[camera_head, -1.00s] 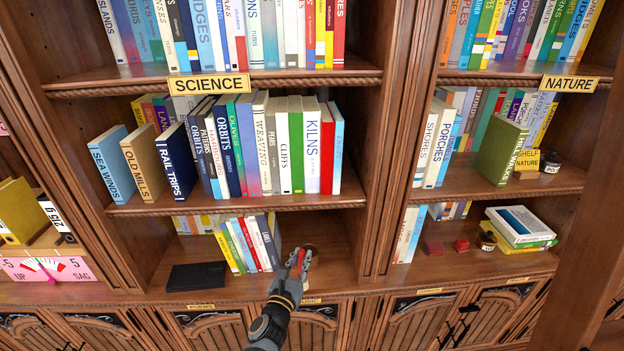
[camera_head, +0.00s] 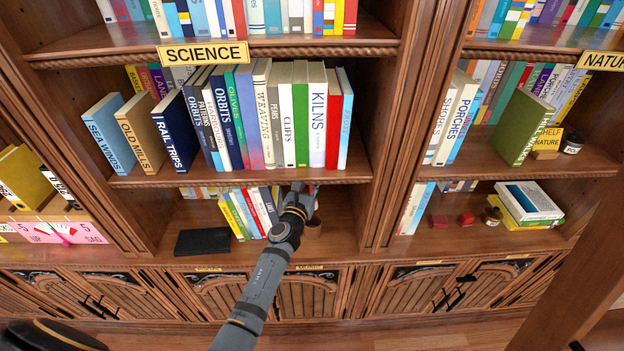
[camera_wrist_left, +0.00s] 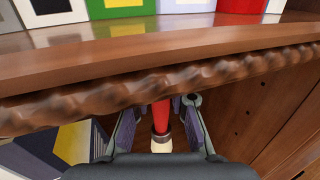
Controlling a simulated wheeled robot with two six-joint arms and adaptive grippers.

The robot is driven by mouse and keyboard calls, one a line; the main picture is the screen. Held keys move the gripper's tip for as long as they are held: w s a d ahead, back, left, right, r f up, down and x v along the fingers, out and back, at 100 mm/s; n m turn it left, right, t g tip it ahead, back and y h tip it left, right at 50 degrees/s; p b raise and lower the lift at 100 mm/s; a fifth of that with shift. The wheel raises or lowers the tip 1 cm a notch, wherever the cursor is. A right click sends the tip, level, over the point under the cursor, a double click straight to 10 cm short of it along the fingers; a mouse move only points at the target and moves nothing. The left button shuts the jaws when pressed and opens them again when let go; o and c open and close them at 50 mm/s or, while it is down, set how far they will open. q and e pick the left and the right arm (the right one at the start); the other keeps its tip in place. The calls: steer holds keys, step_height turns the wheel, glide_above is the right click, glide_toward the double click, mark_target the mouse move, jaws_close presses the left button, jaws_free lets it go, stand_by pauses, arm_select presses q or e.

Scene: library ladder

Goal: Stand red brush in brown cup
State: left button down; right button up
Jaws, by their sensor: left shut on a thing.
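My left gripper (camera_head: 303,192) is at the front of the lower shelf, just under the edge of the science shelf. In the left wrist view its fingers (camera_wrist_left: 160,128) are shut on the red brush (camera_wrist_left: 161,115). The brush has a red handle, a dark band and a pale end, and it looks roughly upright. I cannot tell whether the brush touches the cup. My right gripper is not in view.
The science shelf edge (camera_wrist_left: 150,95) runs very close above the gripper. Several books (camera_head: 248,212) stand to its left, and a flat black object (camera_head: 203,241) lies further left. An upright partition (camera_head: 400,150) stands to the right.

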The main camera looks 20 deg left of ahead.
arm_select(q)
step_height(320, 180, down, 3)
steer(key=shift+f+b, duration=0.1)
steer(key=shift+b, duration=1.1)
step_height(320, 180, down, 4)
steer(key=b, duration=0.4)
step_height(320, 180, down, 4)
steer(key=b, duration=0.3)
steer(key=shift+b, duration=0.4)
steer(key=c, duration=1.1)
jaws_free()
steer(key=shift+c, duration=0.2)
